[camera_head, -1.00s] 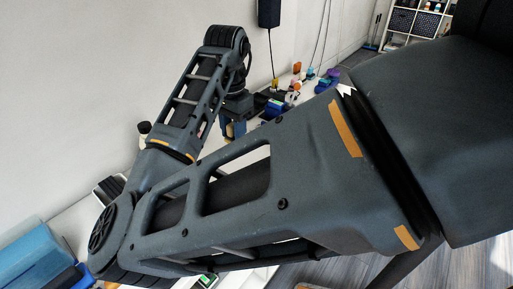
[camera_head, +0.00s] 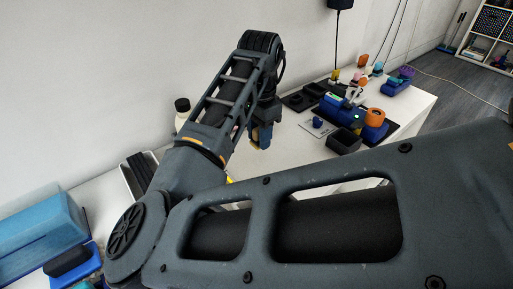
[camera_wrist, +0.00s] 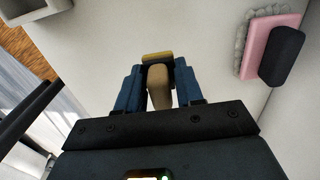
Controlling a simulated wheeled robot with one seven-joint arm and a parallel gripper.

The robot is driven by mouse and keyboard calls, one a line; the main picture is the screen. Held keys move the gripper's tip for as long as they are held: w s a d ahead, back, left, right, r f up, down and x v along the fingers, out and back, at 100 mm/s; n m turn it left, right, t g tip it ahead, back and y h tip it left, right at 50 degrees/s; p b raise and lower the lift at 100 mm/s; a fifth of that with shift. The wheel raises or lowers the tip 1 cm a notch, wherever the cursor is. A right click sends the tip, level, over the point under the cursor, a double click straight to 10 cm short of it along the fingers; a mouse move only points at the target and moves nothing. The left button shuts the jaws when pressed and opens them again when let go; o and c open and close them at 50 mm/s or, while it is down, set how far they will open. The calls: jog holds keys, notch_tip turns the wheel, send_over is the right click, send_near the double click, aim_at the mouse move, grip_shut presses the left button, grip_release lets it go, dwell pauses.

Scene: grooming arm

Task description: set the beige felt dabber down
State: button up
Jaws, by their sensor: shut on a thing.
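In the head view my gripper (camera_head: 261,137) points down over the white table (camera_head: 412,103), left of the dark trays. The dabber is not clear to see in the head view. I cannot tell how far it is from the table top.
A pink block with a grey fringe and a black handle (camera_wrist: 277,50) is at the upper right of the wrist view. A dark open box (camera_head: 344,141), an orange roll (camera_head: 375,116) and several small coloured items stand right of my gripper. A blue case (camera_head: 38,232) is at the left.

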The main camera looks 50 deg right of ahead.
aim_at(256, 157)
jog(key=shift+w+a+f, duration=0.3)
jog(key=shift+w+f, duration=0.05)
jog(key=shift+f, duration=1.9)
jog(key=shift+f, duration=0.1)
jog(key=o, duration=0.9)
jog(key=shift+o, duration=0.2)
notch_tip(256, 157, up, 12)
jog(key=shift+r+p, duration=0.15)
jog(key=shift+p, duration=0.15)
